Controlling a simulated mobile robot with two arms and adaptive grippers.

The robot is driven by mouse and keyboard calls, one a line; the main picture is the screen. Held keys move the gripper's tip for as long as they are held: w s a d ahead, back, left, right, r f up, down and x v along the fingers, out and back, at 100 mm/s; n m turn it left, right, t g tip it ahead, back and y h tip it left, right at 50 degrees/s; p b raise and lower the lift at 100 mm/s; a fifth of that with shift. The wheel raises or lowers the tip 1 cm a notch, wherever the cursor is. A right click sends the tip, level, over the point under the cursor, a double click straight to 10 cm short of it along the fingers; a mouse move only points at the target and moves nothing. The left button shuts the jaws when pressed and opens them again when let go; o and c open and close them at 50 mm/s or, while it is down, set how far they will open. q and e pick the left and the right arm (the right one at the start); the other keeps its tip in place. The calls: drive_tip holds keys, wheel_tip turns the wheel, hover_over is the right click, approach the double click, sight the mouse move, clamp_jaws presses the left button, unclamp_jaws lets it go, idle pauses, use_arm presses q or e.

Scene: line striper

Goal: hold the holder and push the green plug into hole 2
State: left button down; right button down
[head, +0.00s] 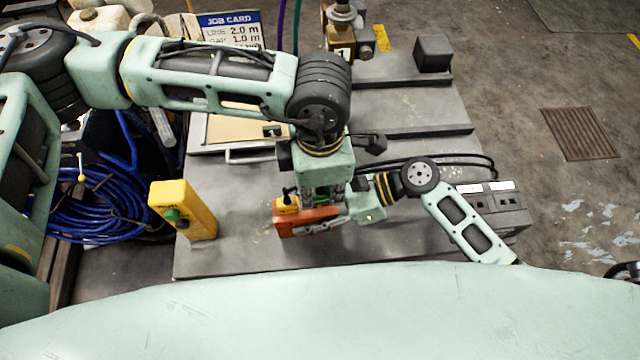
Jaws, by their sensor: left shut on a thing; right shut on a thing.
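The orange holder (306,221) sits low over the grey bench top, near the middle. My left gripper (322,200) points down from above over its right part and is shut. A small bright green patch (337,184) shows at its fingers and appears to be the green plug, mostly hidden. My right gripper (358,210) reaches in from the right and is shut at the holder's right end.
A yellow box with a green button (185,210) stands on the bench at left. A black box with white labels (492,204) is at right, with black cables behind my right arm. A job card (230,28) and dark block (433,53) stand behind. Bare bench lies in front.

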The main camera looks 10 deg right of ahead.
use_arm(q)
drive_tip(key=shift+f, duration=1)
idle(0.7)
drive_tip(key=c, duration=1.6)
unclamp_jaws()
drive_tip(key=shift+f, duration=0.1)
drive_tip(key=shift+o, duration=0.2)
drive_tip(key=o, duration=0.3)
drive_tip(key=shift+r, duration=3.5)
